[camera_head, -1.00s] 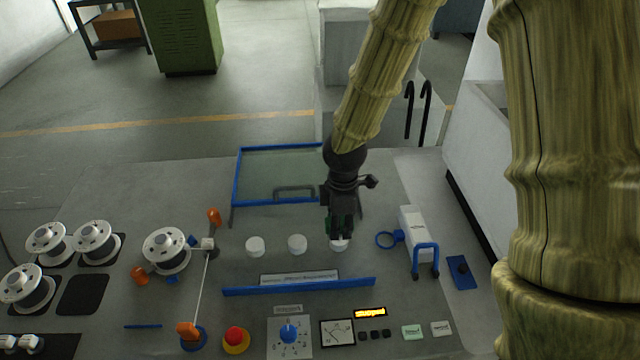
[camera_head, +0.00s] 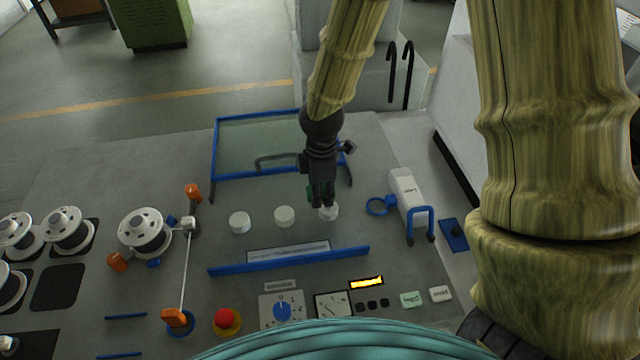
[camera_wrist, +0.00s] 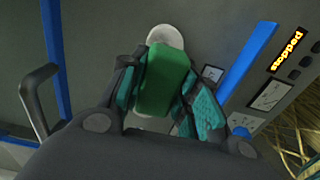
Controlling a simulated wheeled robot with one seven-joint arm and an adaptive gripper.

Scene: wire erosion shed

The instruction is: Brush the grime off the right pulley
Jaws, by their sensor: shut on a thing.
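Three white round pulleys stand in a row on the grey worktop: the left one (camera_head: 240,222), the middle one (camera_head: 284,216) and the right pulley (camera_head: 329,213). My gripper (camera_head: 321,204) points down at the right pulley and partly covers it. In the wrist view my gripper (camera_wrist: 168,90) is shut on a green block (camera_wrist: 165,80), likely the brush. The right pulley (camera_wrist: 165,35) shows behind the block's far end. I cannot tell whether the block touches it. No grime can be made out on the visible part.
A blue-framed clear panel (camera_head: 214,160) stands behind the pulleys; a blue bar (camera_head: 290,261) runs in front. White spools (camera_head: 143,228) are at left. A white device (camera_head: 404,190) with blue handle is at right. The display (camera_wrist: 287,50) reads "Stopped".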

